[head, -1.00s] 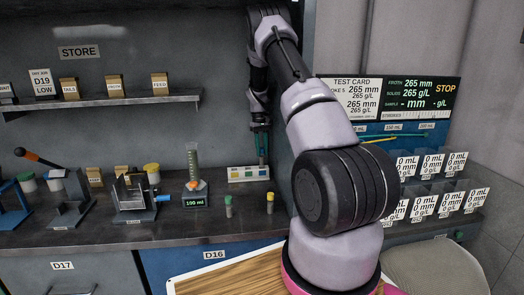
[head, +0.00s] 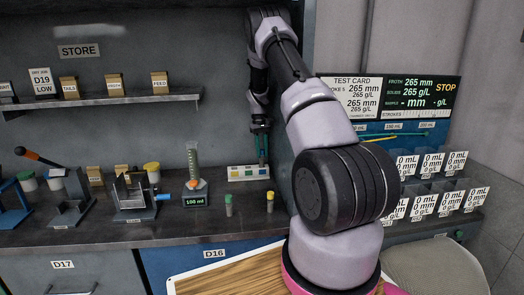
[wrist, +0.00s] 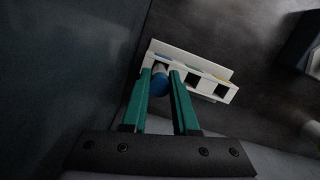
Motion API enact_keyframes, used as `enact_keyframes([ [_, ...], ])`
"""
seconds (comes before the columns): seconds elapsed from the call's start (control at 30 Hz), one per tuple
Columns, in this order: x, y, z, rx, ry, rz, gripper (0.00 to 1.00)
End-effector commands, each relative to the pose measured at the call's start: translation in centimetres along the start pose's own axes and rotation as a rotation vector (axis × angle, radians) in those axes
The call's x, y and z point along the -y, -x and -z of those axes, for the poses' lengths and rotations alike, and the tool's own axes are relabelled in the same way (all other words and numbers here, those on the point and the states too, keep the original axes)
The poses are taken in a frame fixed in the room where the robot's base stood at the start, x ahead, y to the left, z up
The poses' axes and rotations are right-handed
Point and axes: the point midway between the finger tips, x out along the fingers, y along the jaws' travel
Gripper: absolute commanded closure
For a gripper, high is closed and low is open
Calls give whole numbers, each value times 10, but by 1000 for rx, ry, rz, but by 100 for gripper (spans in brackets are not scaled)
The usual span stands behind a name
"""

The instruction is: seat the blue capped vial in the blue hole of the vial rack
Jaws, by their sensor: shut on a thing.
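My gripper (wrist: 161,75) has teal fingers closed on the sides of the blue capped vial (wrist: 159,84), whose blue cap shows between them in the wrist view. The white vial rack (wrist: 232,97) lies just beyond the fingertips, with two dark, empty square holes to the right of the vial. The vial is at the rack's left part; its lower end is hidden, so I cannot tell how deep it sits. In the head view my gripper (head: 262,160) points down at the right part of the rack (head: 236,178), which has coloured labels on its face.
On the bench (head: 150,230), a green-capped vial (head: 228,205) and a yellow-capped vial (head: 270,202) stand in front of the rack. A measuring cylinder (head: 193,165) stands left of it. A dark cabinet wall rises close to the right of my gripper.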

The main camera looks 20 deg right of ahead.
Motion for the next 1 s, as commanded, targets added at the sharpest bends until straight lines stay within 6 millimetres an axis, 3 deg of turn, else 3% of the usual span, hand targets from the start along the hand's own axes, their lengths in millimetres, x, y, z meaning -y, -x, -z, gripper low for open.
enact_keyframes([
  [1.0,0,-25,4,1,-1,0,100],
])
